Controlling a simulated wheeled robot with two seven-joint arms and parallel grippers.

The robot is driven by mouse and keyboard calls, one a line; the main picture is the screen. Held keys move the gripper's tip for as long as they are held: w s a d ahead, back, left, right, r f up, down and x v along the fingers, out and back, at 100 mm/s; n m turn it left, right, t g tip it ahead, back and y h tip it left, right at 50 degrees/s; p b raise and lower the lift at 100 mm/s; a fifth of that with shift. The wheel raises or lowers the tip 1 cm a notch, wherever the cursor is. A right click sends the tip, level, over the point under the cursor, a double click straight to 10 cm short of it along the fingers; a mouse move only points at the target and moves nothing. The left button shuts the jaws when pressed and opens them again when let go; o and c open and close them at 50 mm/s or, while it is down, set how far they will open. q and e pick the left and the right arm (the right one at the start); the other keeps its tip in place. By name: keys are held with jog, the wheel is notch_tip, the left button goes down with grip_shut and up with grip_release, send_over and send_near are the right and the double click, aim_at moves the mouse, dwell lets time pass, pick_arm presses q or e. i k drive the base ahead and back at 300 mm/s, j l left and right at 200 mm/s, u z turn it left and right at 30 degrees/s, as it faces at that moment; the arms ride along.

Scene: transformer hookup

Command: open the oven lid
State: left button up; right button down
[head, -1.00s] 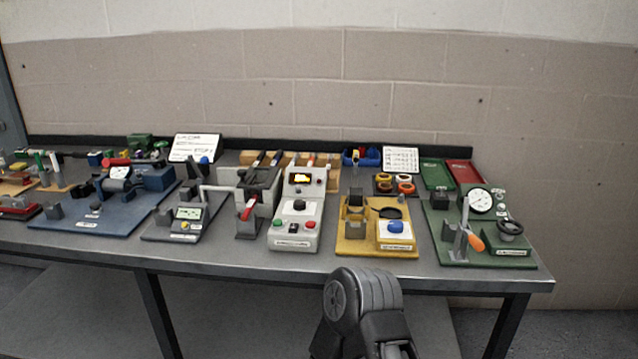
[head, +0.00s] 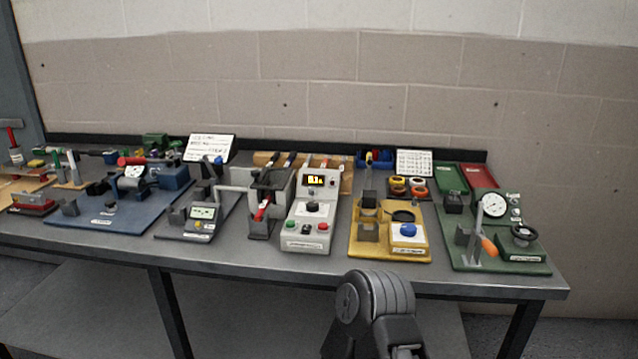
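No part in view is clearly labelled as the oven. The likeliest is a grey open-framed box (head: 268,187) with a dark top and a red handle (head: 262,209) on its front, left of the middle of the bench. I cannot tell for sure whether its lid is open or shut. A light grey control unit (head: 311,209) with a lit display, a dark knob and green and red buttons stands directly to its right. Neither of my grippers is in view. Only a dark link of my arm shows at the bottom, in front of the bench.
The grey bench (head: 310,265) has a narrow bare strip along its front edge. A yellow station (head: 360,252), a green station with a gauge (head: 493,205) and a blue station (head: 125,210) flank the middle. A white sign (head: 209,148) stands behind.

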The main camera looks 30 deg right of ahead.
aim_at(258, 174)
jog(key=z, duration=0.45)
jog(key=j+z, duration=0.15)
jog(key=z, duration=0.3)
jog(key=i+j+z, duration=0.1)
jog(key=z, duration=0.8)
jog(key=j+z, duration=0.3)
jog(key=k+j+z, duration=0.15)
jog(key=j+z, duration=0.15)
jog(key=k+j+z, duration=0.15)
jog(key=j+z, duration=0.15)
jog(key=j, duration=0.15)
jog(key=k+j+z, duration=0.15)
jog(key=j+z, duration=0.15)
jog(key=k+j, duration=0.25)
jog(key=j, duration=0.2)
jog(key=k+j+z, duration=0.1)
jog(key=k+j, duration=0.2)
jog(key=j, duration=0.15)
